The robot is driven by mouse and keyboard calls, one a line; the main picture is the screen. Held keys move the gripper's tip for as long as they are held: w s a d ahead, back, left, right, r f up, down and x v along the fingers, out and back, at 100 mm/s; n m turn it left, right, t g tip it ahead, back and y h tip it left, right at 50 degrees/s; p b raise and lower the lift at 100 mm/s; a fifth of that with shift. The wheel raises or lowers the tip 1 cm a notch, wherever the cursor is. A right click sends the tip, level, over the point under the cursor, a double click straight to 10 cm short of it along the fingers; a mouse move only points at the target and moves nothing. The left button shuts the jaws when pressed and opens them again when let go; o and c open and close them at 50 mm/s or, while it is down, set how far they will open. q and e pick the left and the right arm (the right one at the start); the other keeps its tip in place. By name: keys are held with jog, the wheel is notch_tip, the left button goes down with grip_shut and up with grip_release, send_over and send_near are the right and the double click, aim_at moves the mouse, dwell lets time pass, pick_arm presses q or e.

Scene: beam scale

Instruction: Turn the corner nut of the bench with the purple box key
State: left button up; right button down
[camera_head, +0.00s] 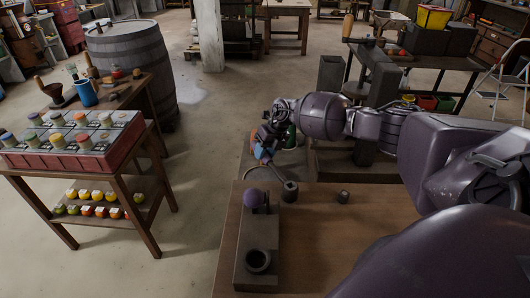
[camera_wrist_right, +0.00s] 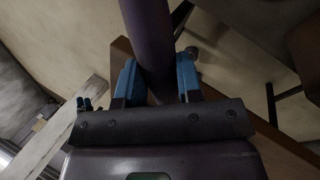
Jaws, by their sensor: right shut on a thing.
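My right gripper (camera_head: 264,150) is beyond the far edge of the wooden bench (camera_head: 335,245). In the right wrist view its blue fingers (camera_wrist_right: 160,82) are shut on a thick dark purple bar (camera_wrist_right: 147,35), apparently the purple box key. The bar's far end runs out of the picture, and the head view does not show it clearly. A purple rounded piece (camera_head: 255,198) stands at the far end of a dark block on the bench. A dark hollow cylinder (camera_head: 290,191) and a smaller dark nut-like piece (camera_head: 343,196) stand near the far edge. Which is the corner nut is unclear. My left gripper is not in view.
The dark block (camera_head: 256,240) has an open ring (camera_head: 258,262) at its near end. The bench's middle is bare. A side table (camera_head: 75,155) with a tray of jars stands left, with a barrel (camera_head: 133,60) behind. My arm covers the bench's right side.

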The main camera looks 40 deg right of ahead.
jog(key=shift+r, duration=0.2)
jog(key=shift+r+p, duration=2.05)
jog(key=shift+r, duration=1.25)
jog(key=shift+f, duration=0.1)
jog(key=s+a+n+g+b, duration=0.3)
jog(key=a+n, duration=0.7)
jog(key=a, duration=0.3)
jog(key=shift+s+a+g, duration=0.2)
jog(key=shift+g, duration=0.2)
